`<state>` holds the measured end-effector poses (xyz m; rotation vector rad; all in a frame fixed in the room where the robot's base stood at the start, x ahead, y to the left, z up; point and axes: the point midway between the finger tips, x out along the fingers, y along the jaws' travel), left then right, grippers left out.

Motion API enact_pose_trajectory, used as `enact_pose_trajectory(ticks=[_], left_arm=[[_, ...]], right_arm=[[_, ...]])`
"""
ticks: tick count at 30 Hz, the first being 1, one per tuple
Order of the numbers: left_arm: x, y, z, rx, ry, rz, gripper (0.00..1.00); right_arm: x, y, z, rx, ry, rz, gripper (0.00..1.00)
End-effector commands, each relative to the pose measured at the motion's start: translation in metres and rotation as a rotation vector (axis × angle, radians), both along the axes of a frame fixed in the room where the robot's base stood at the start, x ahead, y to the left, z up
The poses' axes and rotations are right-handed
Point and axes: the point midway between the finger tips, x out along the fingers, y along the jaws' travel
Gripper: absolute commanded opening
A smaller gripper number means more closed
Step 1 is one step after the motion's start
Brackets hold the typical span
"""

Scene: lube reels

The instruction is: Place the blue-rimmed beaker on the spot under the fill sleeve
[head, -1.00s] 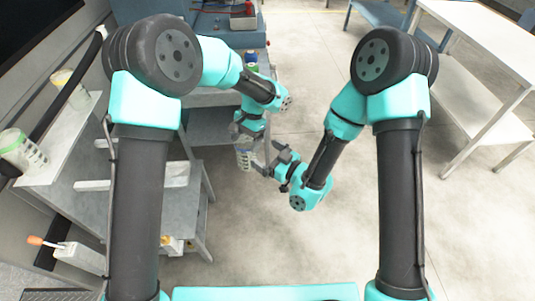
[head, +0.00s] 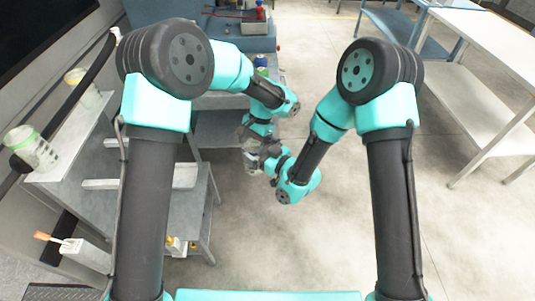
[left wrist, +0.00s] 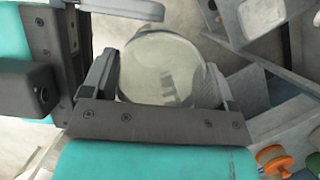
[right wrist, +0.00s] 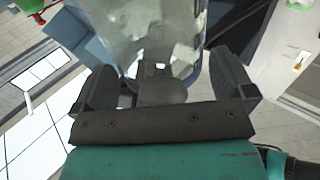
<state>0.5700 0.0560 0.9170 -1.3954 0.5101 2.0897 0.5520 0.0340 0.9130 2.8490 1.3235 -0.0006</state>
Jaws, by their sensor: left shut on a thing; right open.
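A clear glass beaker (head: 249,168) is held off the floor in front of the shelving in the head view. My left gripper (head: 250,136) is shut on it. The beaker's round end (left wrist: 160,65) fills the space between the left fingers in the left wrist view. My right gripper (head: 262,160) is at the beaker's side, open. In the right wrist view the beaker (right wrist: 150,35) stands between the right fingers, with a bluish edge low on it; I cannot tell if they touch it. I cannot make out the fill sleeve or the spot under it.
A green-rimmed beaker (head: 34,150) and a yellow-rimmed beaker (head: 82,78) are on the grey shelving at left. A blue-capped bottle (head: 261,63) stands on the bench at the back. White tables (head: 490,45) are at right. The floor (head: 330,200) between is clear.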

Motion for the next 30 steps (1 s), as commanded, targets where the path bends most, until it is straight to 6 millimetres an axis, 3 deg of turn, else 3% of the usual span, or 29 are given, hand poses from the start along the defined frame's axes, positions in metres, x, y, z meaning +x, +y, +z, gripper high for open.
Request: enact_pose_trajectory(ticks=[13,27,28,30], left_arm=[[0.0,0.0,0.0001,0.0,0.0,0.0,0.43],[0.0,0.0,0.0001,0.0,0.0,0.0,0.43],[0.0,0.0,0.0001,0.0,0.0,0.0,0.83],[0.0,0.0,0.0001,0.0,0.0,0.0,0.9]], right_arm=[[0.0071,0.0087,0.0002,0.001,-0.001,0.0,1.0],[0.007,0.0084,0.0002,0.0,0.0,0.0,0.56],[0.007,0.0084,0.0003,0.001,-0.001,0.0,0.56],[0.007,0.0084,0.0003,0.001,-0.001,0.0,0.56]])
